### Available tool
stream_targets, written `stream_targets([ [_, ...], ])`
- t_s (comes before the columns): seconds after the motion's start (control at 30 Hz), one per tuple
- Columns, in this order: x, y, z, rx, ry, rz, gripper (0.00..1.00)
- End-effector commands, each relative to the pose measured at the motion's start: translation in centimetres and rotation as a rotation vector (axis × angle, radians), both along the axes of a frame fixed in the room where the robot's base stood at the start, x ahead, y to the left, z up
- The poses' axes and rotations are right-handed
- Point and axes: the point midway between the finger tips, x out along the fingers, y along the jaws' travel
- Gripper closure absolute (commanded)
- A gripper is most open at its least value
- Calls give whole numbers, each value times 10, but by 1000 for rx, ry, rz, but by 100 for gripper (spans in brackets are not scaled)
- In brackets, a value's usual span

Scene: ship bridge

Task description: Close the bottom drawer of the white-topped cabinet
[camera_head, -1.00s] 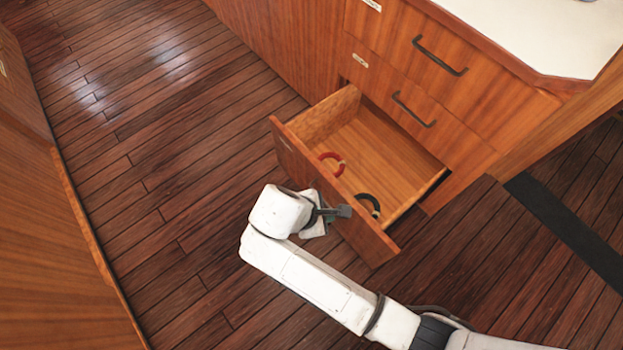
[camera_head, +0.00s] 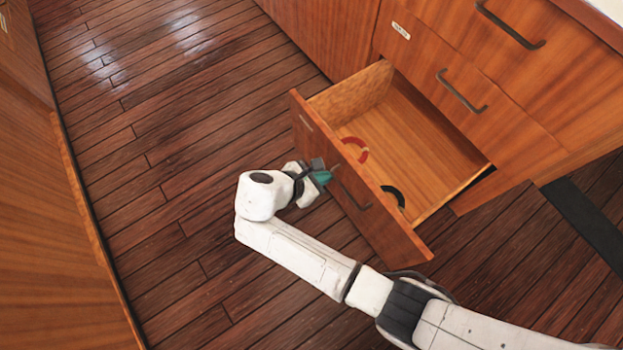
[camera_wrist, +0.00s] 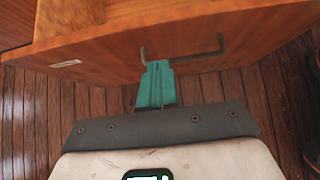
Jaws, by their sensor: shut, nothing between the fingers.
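The bottom drawer (camera_head: 350,197) of the wooden cabinet stands pulled well out. Inside it lie a red curved object (camera_head: 356,148) and a black curved object (camera_head: 394,195). The drawer front has a dark bar handle, which shows in the wrist view (camera_wrist: 205,54). My gripper (camera_head: 325,175) is at the outer side of the drawer front, near the handle. In the wrist view my gripper's teal fingers (camera_wrist: 156,85) are shut and empty, pointing at the drawer front beside the handle. I cannot tell whether they touch it.
Two closed drawers with dark handles (camera_head: 461,92) are above the open one. The cabinet's white top (camera_head: 607,17) shows at the upper right corner. Another wooden cabinet (camera_head: 45,240) stands along the left. The plank floor (camera_head: 180,130) between is clear.

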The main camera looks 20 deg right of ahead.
Motion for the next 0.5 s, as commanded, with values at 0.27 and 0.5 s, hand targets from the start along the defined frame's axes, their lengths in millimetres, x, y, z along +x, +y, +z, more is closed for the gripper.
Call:
stream_targets([
  [0.27,12,-40,-21,2,-2,-5,100],
  [0.5,18,-57,-20,2,0,-1,100],
])
